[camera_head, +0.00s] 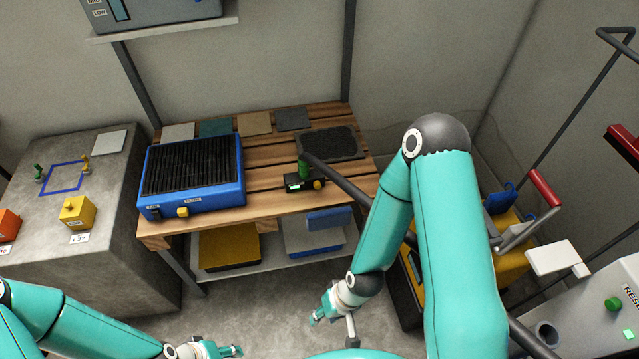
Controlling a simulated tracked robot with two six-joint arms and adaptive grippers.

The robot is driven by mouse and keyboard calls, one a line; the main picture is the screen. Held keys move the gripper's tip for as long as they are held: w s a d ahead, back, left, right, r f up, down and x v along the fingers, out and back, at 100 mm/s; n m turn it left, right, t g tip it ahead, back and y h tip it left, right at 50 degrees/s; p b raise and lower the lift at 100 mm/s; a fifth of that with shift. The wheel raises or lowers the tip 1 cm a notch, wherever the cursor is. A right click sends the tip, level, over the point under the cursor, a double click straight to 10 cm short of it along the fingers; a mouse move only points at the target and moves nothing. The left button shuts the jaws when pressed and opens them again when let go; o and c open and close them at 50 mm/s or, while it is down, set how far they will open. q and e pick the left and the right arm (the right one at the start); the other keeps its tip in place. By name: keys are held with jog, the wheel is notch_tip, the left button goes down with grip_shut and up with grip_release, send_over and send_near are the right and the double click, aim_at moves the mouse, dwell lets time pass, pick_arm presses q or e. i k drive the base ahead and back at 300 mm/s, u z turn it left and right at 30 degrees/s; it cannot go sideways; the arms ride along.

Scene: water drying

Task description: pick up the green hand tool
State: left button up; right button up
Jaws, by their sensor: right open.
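A small hand tool with an upright green part (304,169) stands on the slatted wooden bench, right of the blue machine. Its black base (297,183) has a small lit display and a yellow knob beside it. My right gripper (330,319) is open and empty, low in front of the bench and well apart from the tool. My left gripper (226,350) is at the bottom edge, also away from the tool. It is too small and partly cut off to tell its jaws.
A blue machine (210,193) with a black grille fills the bench's left part. A dark hose (350,187) runs from near the tool to behind my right arm. A dark mat (330,144) lies behind it. A concrete block (110,170) stands left, and a yellow cart (512,262) right.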

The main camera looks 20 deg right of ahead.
aim_at(302, 180)
jog(key=u, duration=0.15)
jog(key=i, duration=0.95)
jog(key=z, duration=0.05)
